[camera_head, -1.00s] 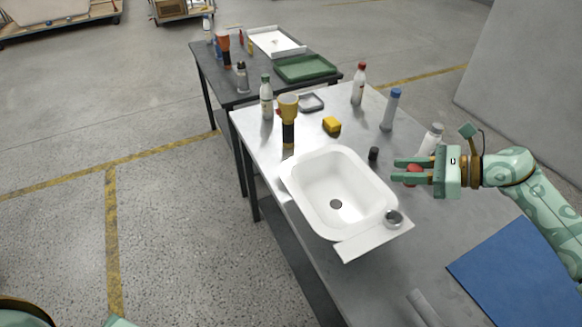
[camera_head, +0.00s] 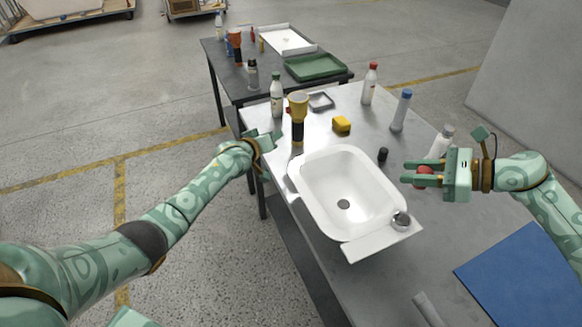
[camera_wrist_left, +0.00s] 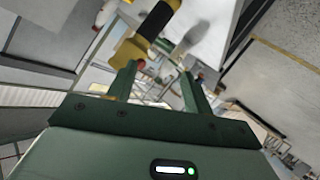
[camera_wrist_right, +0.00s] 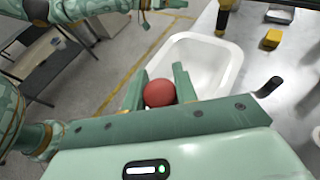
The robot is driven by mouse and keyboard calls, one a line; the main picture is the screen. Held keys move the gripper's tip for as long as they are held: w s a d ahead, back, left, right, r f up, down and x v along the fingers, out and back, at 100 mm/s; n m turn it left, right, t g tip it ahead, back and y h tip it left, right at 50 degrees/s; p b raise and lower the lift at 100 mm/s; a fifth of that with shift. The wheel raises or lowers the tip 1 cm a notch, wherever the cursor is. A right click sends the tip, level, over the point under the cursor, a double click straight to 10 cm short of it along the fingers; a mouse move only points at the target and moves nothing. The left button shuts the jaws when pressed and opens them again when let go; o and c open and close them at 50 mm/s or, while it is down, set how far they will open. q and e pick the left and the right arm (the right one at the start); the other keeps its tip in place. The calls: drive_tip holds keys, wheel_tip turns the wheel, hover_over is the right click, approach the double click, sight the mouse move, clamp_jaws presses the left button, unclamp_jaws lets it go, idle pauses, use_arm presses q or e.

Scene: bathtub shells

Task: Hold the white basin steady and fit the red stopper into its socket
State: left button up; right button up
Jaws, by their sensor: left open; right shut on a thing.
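The white basin (camera_head: 352,164) stands on the grey table, with a dark drain hole in its floor and a flat ledge (camera_head: 385,243) at its near end. My right gripper (camera_head: 412,174) is shut on the red stopper (camera_head: 424,176), to the right of the basin; the stopper also shows between the fingers in the right wrist view (camera_wrist_right: 159,93). My left gripper (camera_head: 270,139) is open and empty, left of the basin's far left corner and apart from it. The left wrist view shows its two fingers (camera_wrist_left: 155,83) with nothing between them.
A yellow-and-black flashlight (camera_head: 298,118) stands behind the basin, near my left gripper. A yellow block (camera_head: 341,124), a small black cylinder (camera_head: 382,154) and several bottles are on the table. A blue mat (camera_head: 520,272) lies at the right front.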

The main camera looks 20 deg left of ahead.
use_arm(q)
drive_tip(key=w+d+r+m+t+h, duration=0.4)
drive_tip(key=d+r+m, duration=0.2)
drive_tip(key=r+m, duration=0.3)
drive_tip(key=s+d+r+m+g+h, duration=0.2)
drive_tip(key=d+m+g+h, duration=0.1)
drive_tip(key=d+m+h, duration=0.3)
drive_tip(key=s+d+r+m+g+h, duration=0.25)
drive_tip(key=d+m, duration=0.25)
drive_tip(key=m, duration=0.3)
drive_tip(key=m+g+y, duration=0.7)
drive_tip(key=m+g, duration=0.3)
drive_tip(key=g, duration=0.3)
approach(307, 196)
drive_tip(key=f, duration=0.1)
drive_tip(key=shift+t, duration=0.25)
drive_tip(key=x, duration=1.1)
drive_tip(key=shift+s+d, duration=0.15)
drive_tip(key=shift+d, duration=0.15)
